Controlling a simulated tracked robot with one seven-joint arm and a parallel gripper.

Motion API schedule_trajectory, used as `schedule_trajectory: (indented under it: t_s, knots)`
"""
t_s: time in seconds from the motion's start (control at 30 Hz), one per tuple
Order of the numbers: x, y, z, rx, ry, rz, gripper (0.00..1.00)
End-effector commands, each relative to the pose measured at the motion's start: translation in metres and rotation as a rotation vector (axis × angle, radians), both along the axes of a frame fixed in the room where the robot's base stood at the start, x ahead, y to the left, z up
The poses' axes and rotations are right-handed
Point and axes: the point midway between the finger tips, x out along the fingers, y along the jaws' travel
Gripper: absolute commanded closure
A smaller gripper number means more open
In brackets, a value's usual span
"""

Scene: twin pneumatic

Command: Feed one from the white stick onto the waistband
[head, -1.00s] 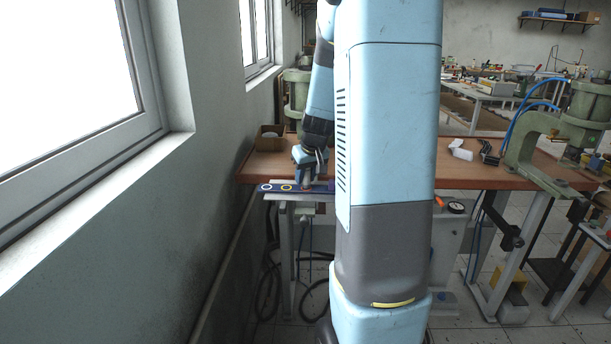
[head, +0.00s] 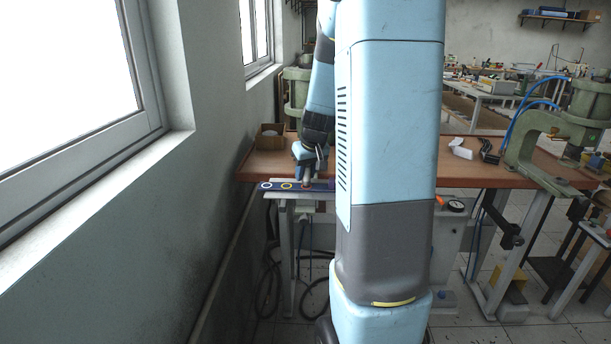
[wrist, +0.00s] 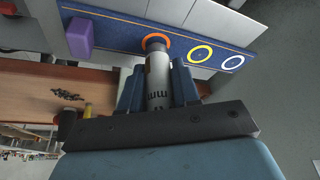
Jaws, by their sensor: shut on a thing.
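My gripper (wrist: 158,88) is shut on a white stick (wrist: 158,75), a light cylinder with dark print and a dark collar near its tip. The tip is at the orange ring (wrist: 170,42) on a blue strip (wrist: 120,30), which I take to be the waistband. I cannot tell whether the tip touches the strip. A yellow ring (wrist: 201,54) and a white ring (wrist: 234,62) lie farther along it. In the head view my gripper (head: 308,178) is over the blue strip (head: 276,187) at the bench's front edge, partly hidden by my arm.
A purple block (wrist: 79,38) sits on the strip. The wooden bench (head: 455,178) carries a cardboard box (head: 268,138), a small white object (head: 460,148) and a green press (head: 560,135) at the right. A wall and window stand close at the left.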

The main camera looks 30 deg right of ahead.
Motion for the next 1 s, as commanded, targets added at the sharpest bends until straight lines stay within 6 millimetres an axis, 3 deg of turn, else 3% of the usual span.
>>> schedule_trajectory:
  t_s: [0.7,1.0]
  knots:
    - [0.001,0.000,0.046,-0.002,-0.002,0.001,0.93]
    - [0.000,0.000,0.049,-0.001,0.000,0.001,0.93]
